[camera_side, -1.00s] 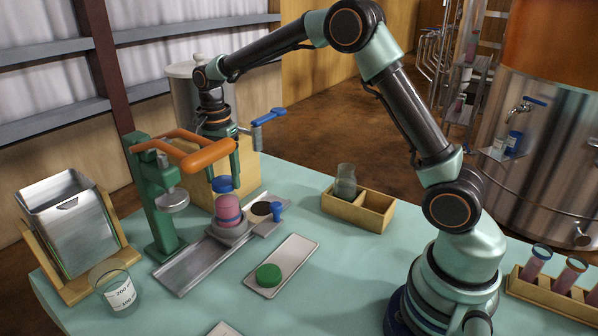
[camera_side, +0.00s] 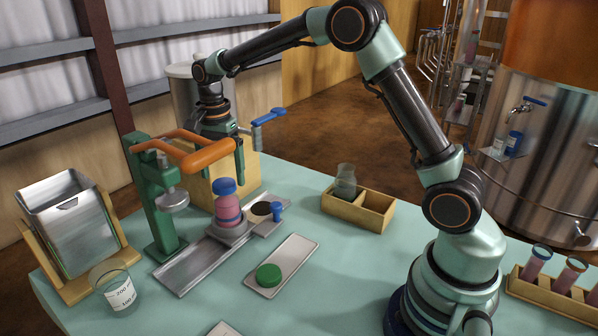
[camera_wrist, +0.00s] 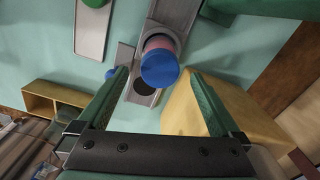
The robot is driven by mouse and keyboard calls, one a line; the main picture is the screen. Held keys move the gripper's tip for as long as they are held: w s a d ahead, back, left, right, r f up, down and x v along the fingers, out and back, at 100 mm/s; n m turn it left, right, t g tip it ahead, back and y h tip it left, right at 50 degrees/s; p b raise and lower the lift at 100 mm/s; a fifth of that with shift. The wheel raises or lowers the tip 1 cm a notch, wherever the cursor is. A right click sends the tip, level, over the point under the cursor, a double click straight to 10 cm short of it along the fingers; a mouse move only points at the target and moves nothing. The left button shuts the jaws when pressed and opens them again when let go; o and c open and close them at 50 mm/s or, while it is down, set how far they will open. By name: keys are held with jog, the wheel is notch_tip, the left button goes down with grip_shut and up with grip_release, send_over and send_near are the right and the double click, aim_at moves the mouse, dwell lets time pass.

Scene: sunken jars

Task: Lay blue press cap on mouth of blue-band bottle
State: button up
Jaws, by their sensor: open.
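The blue press cap (camera_side: 225,186) sits on the mouth of the blue-band bottle (camera_side: 228,208), which holds pink liquid and stands upright on the press's metal slide. In the wrist view the cap (camera_wrist: 159,68) covers most of the bottle's top, with a little pink of the bottle (camera_wrist: 158,43) showing beyond it. My gripper (camera_side: 224,174) is open and empty just behind and above the cap. In the wrist view my gripper's fingers (camera_wrist: 157,80) stand apart, one on each side of the cap. The orange press handle hides part of my gripper in the side view.
The green press (camera_side: 158,195) with its orange handle (camera_side: 200,155) stands close left of the bottle. A yellow block (camera_side: 240,170) is behind it. A green cap (camera_side: 269,275) lies on a tray in front. A wooden box (camera_side: 370,208) with a jar stands right.

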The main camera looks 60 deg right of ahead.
notch_tip(320, 180, up, 16)
jog(key=shift+r, duration=0.2)
dwell(0.7)
jog(key=s+r+n+t, duration=0.1)
jog(key=s+n+t, duration=0.2)
jog(key=s+n, duration=0.55)
jog(key=s+f+n+t, duration=0.2)
jog(key=s+f+n, duration=0.4)
jog(key=s, duration=0.6)
notch_tip(320, 180, down, 2)
jog(key=shift+d+f+t, duration=0.2)
jog(key=shift+d+t, duration=0.1)
jog(key=shift+d, duration=0.15)
jog(key=shift+n, duration=0.25)
